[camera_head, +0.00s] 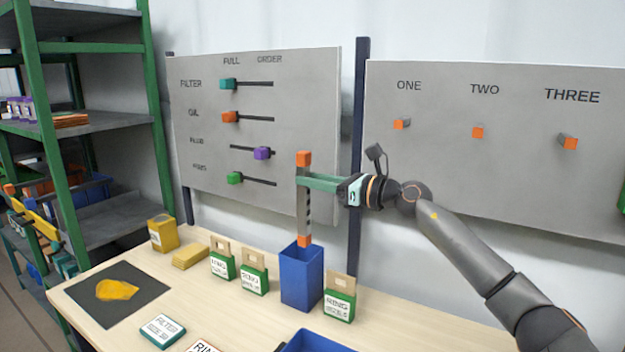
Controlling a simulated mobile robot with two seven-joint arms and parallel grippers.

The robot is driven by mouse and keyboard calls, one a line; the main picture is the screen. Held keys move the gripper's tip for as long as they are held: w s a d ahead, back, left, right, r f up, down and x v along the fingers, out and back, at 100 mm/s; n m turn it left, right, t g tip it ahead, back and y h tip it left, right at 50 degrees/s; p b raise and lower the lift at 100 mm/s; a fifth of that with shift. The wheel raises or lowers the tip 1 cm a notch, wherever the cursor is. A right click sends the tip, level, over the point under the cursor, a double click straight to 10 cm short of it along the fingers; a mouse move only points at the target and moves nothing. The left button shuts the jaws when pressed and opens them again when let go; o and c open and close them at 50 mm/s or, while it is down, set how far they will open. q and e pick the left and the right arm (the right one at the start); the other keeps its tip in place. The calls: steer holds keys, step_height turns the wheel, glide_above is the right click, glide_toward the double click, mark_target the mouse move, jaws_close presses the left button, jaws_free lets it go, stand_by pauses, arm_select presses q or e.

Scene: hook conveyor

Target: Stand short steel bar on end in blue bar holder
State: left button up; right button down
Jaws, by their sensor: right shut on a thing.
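The short steel bar (304,213) is grey with orange ends and hangs upright. My right gripper (308,181) is shut on it near its upper part, reaching in from the right. The blue bar holder (301,279) is a tall open-topped box standing on the table. The bar's lower orange end is at the holder's top opening in the picture; I cannot tell whether it is inside or just above or behind the rim. My left gripper is not in view.
Green-labelled ring packs (340,301) stand close on both sides of the holder on the wooden table (110,321). A yellow box (162,233) and a dark mat (70,299) lie left. A blue bin (312,342) is in front. Panels (208,148) stand behind.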

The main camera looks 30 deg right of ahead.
mark_target(308, 223)
steer(key=shift+f+b, duration=1.1)
steer(key=shift+f, duration=0.35)
step_height(308, 223, down, 2)
steer(key=shift+f+b, duration=0.1)
steer(key=shift+b, duration=0.65)
step_height(308, 223, down, 2)
steer(key=shift+f+b, duration=0.25)
steer(key=shift+b, duration=0.8)
steer(key=shift+f+b, duration=0.7)
steer(key=shift+f, duration=0.2)
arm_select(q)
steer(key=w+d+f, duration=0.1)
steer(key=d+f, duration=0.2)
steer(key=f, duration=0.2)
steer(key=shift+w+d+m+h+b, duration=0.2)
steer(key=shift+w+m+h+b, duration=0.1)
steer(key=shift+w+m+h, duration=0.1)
arm_select(e)
steer(key=shift+f, duration=0.4)
steer(key=c, duration=0.6)
jaws_free()
